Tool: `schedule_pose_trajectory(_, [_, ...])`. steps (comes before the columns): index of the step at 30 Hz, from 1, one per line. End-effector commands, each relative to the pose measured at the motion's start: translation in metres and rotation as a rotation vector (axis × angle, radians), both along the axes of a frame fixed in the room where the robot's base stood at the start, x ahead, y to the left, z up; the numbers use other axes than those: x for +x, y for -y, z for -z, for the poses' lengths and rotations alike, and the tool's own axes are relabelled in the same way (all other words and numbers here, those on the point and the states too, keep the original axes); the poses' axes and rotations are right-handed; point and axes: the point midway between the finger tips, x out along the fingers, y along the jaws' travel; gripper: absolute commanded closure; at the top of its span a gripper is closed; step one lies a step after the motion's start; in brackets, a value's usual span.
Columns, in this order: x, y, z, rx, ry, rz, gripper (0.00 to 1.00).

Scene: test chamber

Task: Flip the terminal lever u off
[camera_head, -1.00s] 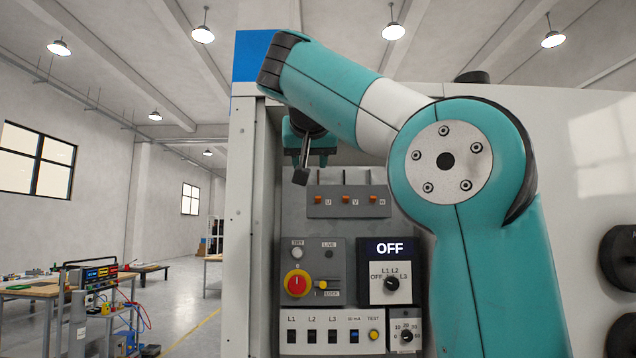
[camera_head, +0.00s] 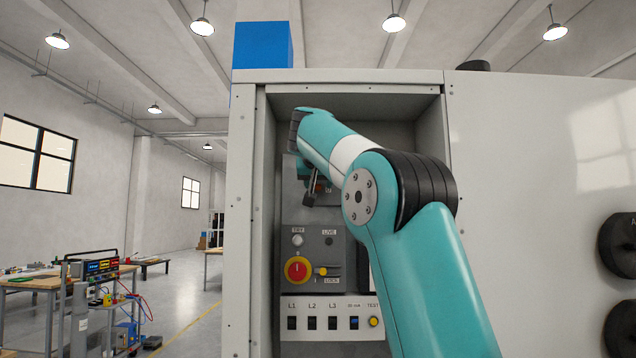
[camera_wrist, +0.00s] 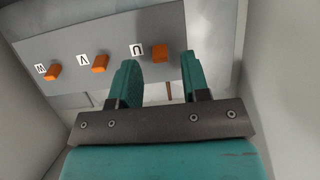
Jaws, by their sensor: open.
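The orange lever u (camera_wrist: 160,54) shows in the wrist view on a grey terminal strip (camera_wrist: 70,28), beside its U label. Orange levers V (camera_wrist: 100,63) and W (camera_wrist: 53,72) stand to its left. My gripper (camera_wrist: 161,62) is open, with one teal finger on each side of lever u in the picture. Whether either finger touches it I cannot tell. In the head view my gripper (camera_head: 309,192) is inside the cabinet at the strip, and my arm hides most of the strip.
Below the strip are a panel with a red rotary knob (camera_head: 297,270) and yellow lock lever, and a row of black switches (camera_head: 312,322). The cabinet's left wall (camera_head: 262,200) stands close to my gripper. My arm covers the right side of the cabinet opening.

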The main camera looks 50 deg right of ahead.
Motion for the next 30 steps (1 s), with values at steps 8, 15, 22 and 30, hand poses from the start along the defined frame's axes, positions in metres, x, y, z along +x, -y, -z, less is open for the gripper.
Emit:
schedule_pose_trajectory(8, [0.0073,0.0086,0.0045,-0.001,0.001,-0.001,0.57])
schedule_pose_trajectory(15, [0.0072,0.0082,0.0045,-0.001,0.001,-0.001,0.74])
schedule_pose_trajectory(22, [0.0072,0.0079,0.0045,-0.001,0.0,-0.001,1.0])
schedule_pose_trajectory(30, [0.0066,0.007,0.011,-0.037,0.032,-0.002,1.0])
